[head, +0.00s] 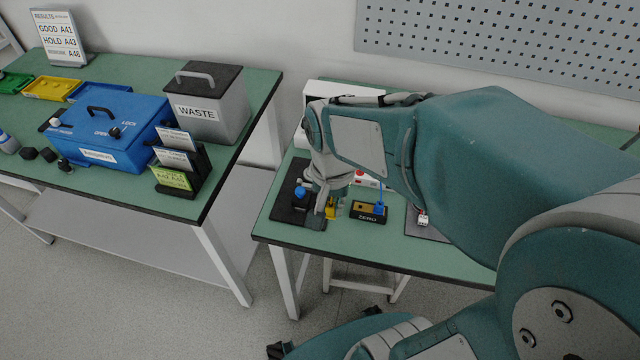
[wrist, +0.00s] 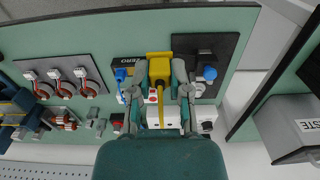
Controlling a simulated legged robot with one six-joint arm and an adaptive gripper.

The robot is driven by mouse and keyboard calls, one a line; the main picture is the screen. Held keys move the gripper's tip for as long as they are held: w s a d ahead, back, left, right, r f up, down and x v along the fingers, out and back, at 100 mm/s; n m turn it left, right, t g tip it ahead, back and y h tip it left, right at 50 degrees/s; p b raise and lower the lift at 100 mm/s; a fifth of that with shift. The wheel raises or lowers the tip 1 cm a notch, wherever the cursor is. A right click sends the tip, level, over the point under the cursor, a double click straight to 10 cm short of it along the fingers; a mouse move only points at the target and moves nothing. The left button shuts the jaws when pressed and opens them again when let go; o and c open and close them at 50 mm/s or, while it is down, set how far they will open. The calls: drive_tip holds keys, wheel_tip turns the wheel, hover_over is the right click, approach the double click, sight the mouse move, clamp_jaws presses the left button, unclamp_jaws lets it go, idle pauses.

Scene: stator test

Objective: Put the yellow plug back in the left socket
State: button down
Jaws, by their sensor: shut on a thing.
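My gripper (wrist: 160,78) is shut on the yellow plug (wrist: 158,65), with one finger on each side of it in the wrist view. A yellow cable trails from the plug back toward my wrist. In the head view my gripper (head: 327,200) points down, and the yellow plug (head: 331,210) shows just left of the black ZERO block (head: 368,213). The block has a yellow-marked area on its left and a blue plug (head: 379,208) at its right. In the wrist view the blue plug (wrist: 122,73) is left of my gripper. My gripper hides part of the block there.
A dark plate with a blue knob (head: 299,193) lies left of the block. A white box with a red button (head: 360,175) is behind it. A dark panel with several wired round parts (wrist: 62,84) lies farther along the bench. The WASTE bin (head: 207,105) stands on the other table.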

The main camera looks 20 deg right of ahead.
drive_tip(key=w+d, duration=0.9)
drive_tip(key=w, duration=0.6)
drive_tip(key=w+d, duration=0.9)
drive_tip(key=w, duration=0.5)
drive_tip(key=shift+w+d, duration=0.2)
drive_tip(key=shift+w, duration=0.2)
drive_tip(key=shift+a+f, duration=0.1)
drive_tip(key=shift+f, duration=4.5)
drive_tip(key=shift+f, duration=0.85)
drive_tip(key=shift+f, duration=0.2)
drive_tip(key=c, duration=0.5)
unclamp_jaws()
